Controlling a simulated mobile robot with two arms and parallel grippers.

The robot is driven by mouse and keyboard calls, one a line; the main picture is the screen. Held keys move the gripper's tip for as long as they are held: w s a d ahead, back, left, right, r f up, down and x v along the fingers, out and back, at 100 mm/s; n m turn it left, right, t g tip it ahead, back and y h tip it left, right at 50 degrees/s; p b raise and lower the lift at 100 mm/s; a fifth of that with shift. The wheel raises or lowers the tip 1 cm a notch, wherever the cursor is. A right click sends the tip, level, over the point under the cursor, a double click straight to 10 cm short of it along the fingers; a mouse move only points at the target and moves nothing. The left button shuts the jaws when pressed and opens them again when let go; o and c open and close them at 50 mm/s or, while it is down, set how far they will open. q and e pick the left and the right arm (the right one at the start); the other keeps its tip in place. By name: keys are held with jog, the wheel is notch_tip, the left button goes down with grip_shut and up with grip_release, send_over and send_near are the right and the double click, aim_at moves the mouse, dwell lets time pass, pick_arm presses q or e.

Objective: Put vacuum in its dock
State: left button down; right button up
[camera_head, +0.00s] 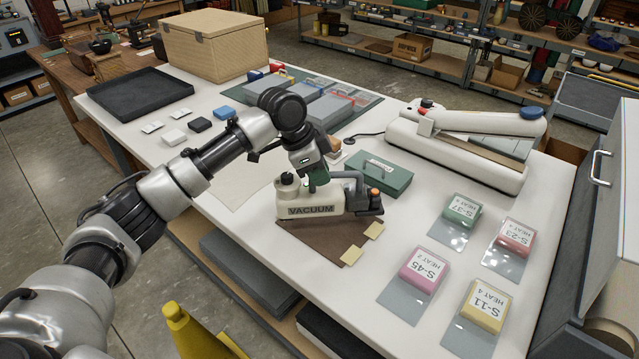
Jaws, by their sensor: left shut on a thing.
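The vacuum (311,211) is a cream body with a dark label reading VACUUM, dark parts and an orange knob at its right end. It is on or just above a dark brown mat (325,240) with pale yellow tabs; I cannot tell whether it touches. My left gripper (317,178) reaches down from above and is shut on the vacuum at its top. The fingertips are partly hidden by the gripper body and the vacuum. No thing marked as a dock shows clearly; the brown mat lies directly under the vacuum. My right gripper is not in view.
A green case (378,176) stands close behind the vacuum. A white sealer machine (460,145) is at the back right. Labelled coloured blocks in clear bags, such as the pink one (424,270), lie at the right. A wooden box (214,45) and black tray (140,100) stand at the far left.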

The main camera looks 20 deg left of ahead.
aim_at(319, 191)
pick_arm(q)
jog(key=shift+f+p, duration=0.3)
jog(key=shift+f, duration=1.5)
jog(key=shift+f, duration=0.15)
jog(key=c, duration=1.1)
grip_release()
jog(key=shift+s, duration=0.1)
